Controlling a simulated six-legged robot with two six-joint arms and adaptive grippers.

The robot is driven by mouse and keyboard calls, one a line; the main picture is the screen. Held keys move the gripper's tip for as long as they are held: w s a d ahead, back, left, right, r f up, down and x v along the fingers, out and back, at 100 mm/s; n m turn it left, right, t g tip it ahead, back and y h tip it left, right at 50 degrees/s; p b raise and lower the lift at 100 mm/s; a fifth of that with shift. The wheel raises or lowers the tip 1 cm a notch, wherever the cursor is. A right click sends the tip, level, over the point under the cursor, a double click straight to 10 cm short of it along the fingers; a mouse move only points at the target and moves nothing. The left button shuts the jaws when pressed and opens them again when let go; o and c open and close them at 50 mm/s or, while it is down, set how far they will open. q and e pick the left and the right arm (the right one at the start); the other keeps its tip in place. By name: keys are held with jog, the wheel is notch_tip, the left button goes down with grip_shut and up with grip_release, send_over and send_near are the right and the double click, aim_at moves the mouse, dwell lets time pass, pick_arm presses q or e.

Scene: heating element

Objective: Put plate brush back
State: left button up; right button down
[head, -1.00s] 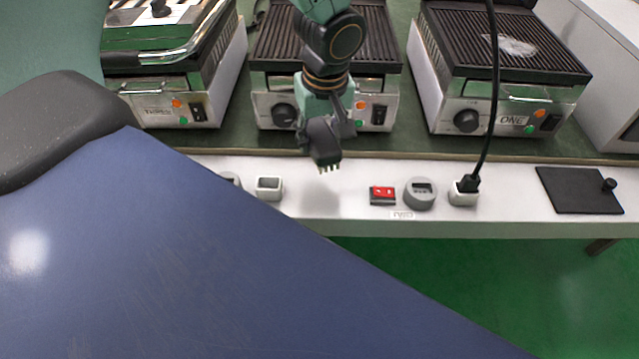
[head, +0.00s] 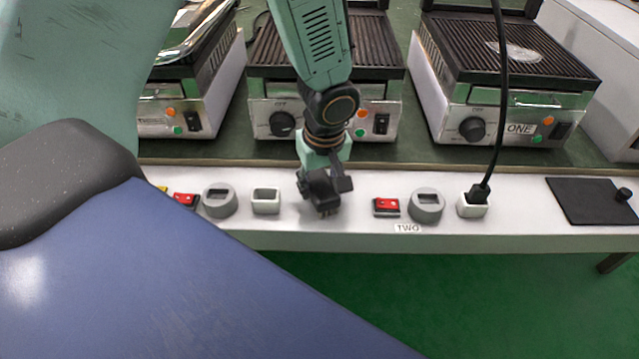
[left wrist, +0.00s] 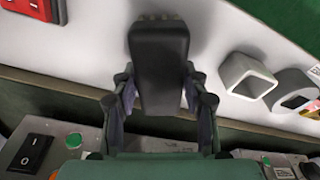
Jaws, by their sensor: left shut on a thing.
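My left gripper (head: 322,178) is shut on the plate brush, a small black block (head: 323,194) with short pale bristles at its lower end. It points down over the white front strip, between a white square socket and a red switch. I cannot tell whether the bristles touch the strip. In the left wrist view the brush (left wrist: 158,65) stands between the two fingers (left wrist: 160,100), its bristle end at the top over the white strip. My right gripper is not in view.
On the white strip (head: 350,235) sit the empty white square socket (head: 266,201), grey round slotted holders (head: 220,201) (head: 426,206), a red switch (head: 386,207) and a socket with a black plug (head: 473,204). A black plate (head: 590,202) lies at right. Ribbed grills (head: 505,50) stand behind.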

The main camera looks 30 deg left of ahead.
pick_arm(q)
jog(key=shift+s+f, duration=0.1)
jog(key=o, duration=1.1)
